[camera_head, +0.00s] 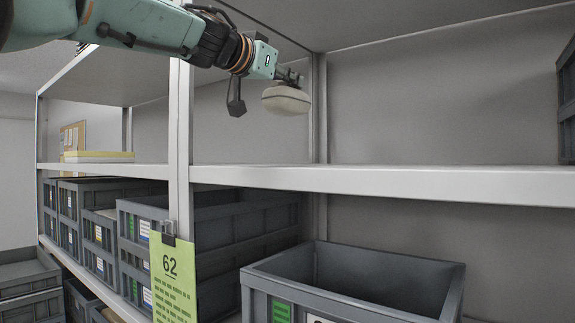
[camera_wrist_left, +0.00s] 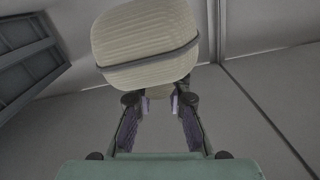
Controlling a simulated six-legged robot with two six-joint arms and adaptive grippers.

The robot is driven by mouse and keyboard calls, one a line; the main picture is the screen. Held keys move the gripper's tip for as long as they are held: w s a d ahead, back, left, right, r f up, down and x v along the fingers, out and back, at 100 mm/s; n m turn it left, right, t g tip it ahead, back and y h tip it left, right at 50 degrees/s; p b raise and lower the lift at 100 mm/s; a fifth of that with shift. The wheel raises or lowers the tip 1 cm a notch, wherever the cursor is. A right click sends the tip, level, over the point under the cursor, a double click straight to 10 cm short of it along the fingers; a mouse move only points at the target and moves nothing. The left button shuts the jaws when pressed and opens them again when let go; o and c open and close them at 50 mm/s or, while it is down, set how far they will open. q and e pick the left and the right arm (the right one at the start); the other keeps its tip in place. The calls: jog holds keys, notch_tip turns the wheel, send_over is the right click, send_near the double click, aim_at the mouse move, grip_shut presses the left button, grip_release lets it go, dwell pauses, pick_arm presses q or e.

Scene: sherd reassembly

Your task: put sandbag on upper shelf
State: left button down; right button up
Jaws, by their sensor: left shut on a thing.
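The sandbag (camera_head: 287,101) is a small pale beige, rounded bag, held in the air above the upper shelf (camera_head: 380,180). My left gripper (camera_head: 292,77) is shut on the sandbag, and the bag hangs just below and in front of the fingers. In the left wrist view the sandbag (camera_wrist_left: 148,45) shows a ribbed weave and a dark band, with the fingers of my left gripper (camera_wrist_left: 160,103) at its near end. The shelf surface itself is seen nearly edge-on, so the gap below the bag is hard to judge. My right gripper is not in view.
A shelf upright (camera_head: 180,130) stands left of the bag. A grey crate (camera_head: 566,105) is at the far right on the upper shelf. Yellow-topped items (camera_head: 98,156) lie at the left. Grey crates (camera_head: 350,285) fill the lower shelf, and a green card (camera_head: 174,280) hangs in front. The upper shelf's middle is clear.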

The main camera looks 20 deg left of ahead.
aim_at(288, 114)
pick_arm(q)
jog(key=shift+f, duration=0.15)
jog(key=f, duration=0.2)
jog(key=f+b, duration=0.1)
jog(key=w+a+f, duration=0.1)
jog(key=f, duration=0.1)
jog(key=shift+f, duration=0.3)
jog(key=shift+s+f+b, duration=0.15)
jog(key=shift+f+b, duration=0.05)
jog(key=shift+b, duration=0.25)
jog(key=shift+s+d, duration=0.2)
jog(key=shift+d, duration=0.1)
jog(key=shift+d+f+b, duration=0.15)
jog(key=shift+f+b, duration=0.15)
jog(key=shift+b, duration=0.05)
jog(key=f, duration=0.1)
jog(key=f+b, duration=0.2)
jog(key=shift+w+a, duration=0.2)
jog(key=shift+w, duration=0.05)
jog(key=shift+a+f, duration=0.15)
jog(key=shift+f, duration=0.1)
jog(key=shift+s+d+r, duration=0.1)
jog(key=shift+d+r, duration=0.05)
jog(key=shift+d, duration=0.05)
jog(key=shift+s+d, duration=0.1)
